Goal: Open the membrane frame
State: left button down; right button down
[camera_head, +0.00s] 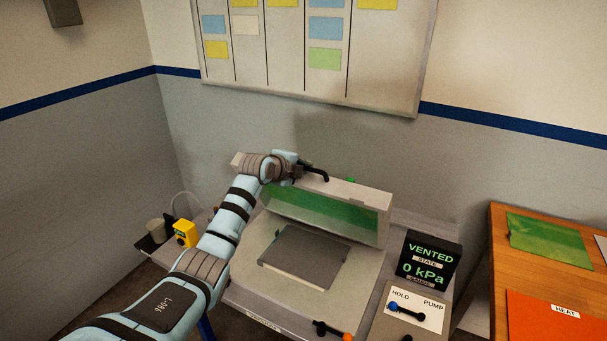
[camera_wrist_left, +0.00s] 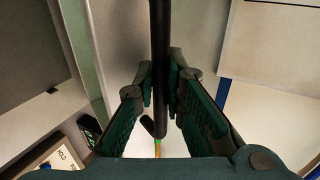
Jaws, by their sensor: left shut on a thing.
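The membrane frame (camera_head: 355,196), a pale frame with a green membrane (camera_head: 325,219), stands tilted up at the back of the bench unit, its front edge raised off the bed. A dark panel (camera_head: 303,254) lies on the bed in front of it. My left gripper (camera_head: 303,171) is at the frame's top edge, shut on a black bar handle (camera_head: 322,176). In the left wrist view the black handle (camera_wrist_left: 158,50) runs between the two fingers (camera_wrist_left: 160,100). My arm hides part of the frame's left end. My right gripper is not in view.
A display (camera_head: 430,258) reads VENTED, 0 kPa, beside a HOLD/PUMP lever panel (camera_head: 408,311). A lever with an orange end (camera_head: 335,331) is at the front. A yellow box (camera_head: 185,233) stands left. A wooden table (camera_head: 498,228) with green and orange sheets is right.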

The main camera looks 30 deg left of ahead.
pick_arm(q)
jog(key=c, duration=1.6)
grip_release()
jog(key=shift+c, duration=0.2)
jog(key=v, duration=1.2)
jog(key=shift+w, duration=0.1)
